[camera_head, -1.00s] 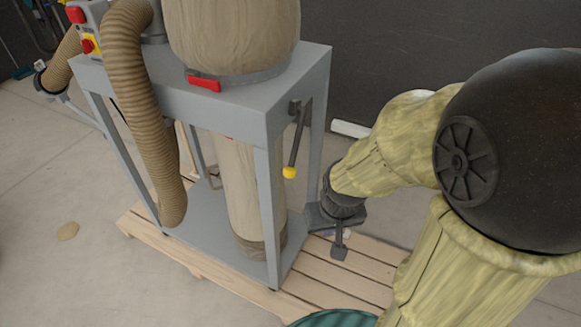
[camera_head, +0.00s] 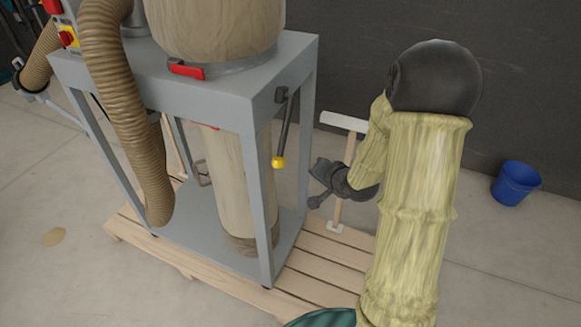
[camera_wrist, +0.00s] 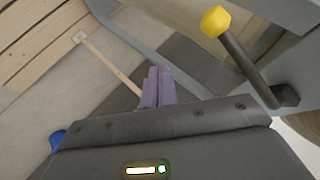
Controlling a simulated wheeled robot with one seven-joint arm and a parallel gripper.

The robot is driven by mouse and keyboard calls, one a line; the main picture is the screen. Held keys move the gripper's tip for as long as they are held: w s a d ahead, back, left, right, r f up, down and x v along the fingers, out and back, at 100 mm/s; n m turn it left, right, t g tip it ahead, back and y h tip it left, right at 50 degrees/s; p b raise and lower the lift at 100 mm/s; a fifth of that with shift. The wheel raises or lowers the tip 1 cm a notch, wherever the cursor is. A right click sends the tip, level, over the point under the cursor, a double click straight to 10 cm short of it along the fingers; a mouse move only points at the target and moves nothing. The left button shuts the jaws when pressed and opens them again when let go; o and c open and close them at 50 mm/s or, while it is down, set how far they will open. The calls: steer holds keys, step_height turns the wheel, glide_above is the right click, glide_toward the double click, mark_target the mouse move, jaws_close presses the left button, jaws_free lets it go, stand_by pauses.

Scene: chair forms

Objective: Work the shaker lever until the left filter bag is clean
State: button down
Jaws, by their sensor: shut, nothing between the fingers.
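The shaker lever (camera_head: 286,120) is a dark bar with a yellow knob (camera_head: 278,162), hanging from a pivot on the right side of the grey frame. In the wrist view the lever (camera_wrist: 248,65) and its yellow knob (camera_wrist: 215,21) show at upper right, apart from my fingers. My gripper (camera_head: 314,202) is right of the lever and lower than the knob; its fingers (camera_wrist: 157,85) are together and empty. A beige upper bag (camera_head: 212,25) sits above the frame, its top cut off. A beige lower bag (camera_head: 232,185) hangs inside. I cannot tell which is the left filter bag.
The grey frame (camera_head: 180,85) stands on a wooden pallet (camera_head: 318,281). A ribbed hose (camera_head: 125,120) runs down its left front. A wooden-handled tool (camera_head: 341,120) stands behind my gripper. A blue bucket (camera_head: 516,183) is far right, with clear floor around it.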

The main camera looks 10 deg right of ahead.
steer(key=w+m+t+y, duration=0.1)
steer(key=m, duration=0.1)
steer(key=w+f+m+t+y+b, duration=0.1)
steer(key=m+t+y, duration=0.1)
steer(key=d+m+t+y+b, duration=0.1)
steer(key=m+y, duration=0.1)
steer(key=shift+w+d+f+m+t, duration=0.1)
steer(key=shift+w+f+m+t, duration=0.2)
steer(key=shift+w+m, duration=0.1)
steer(key=w+a+p, duration=0.4)
steer(key=w+a, duration=0.2)
steer(key=a, duration=0.1)
steer(key=shift+f, duration=0.15)
stand_by(0.3)
steer(key=shift+a+p, duration=0.15)
steer(key=shift+p, duration=0.2)
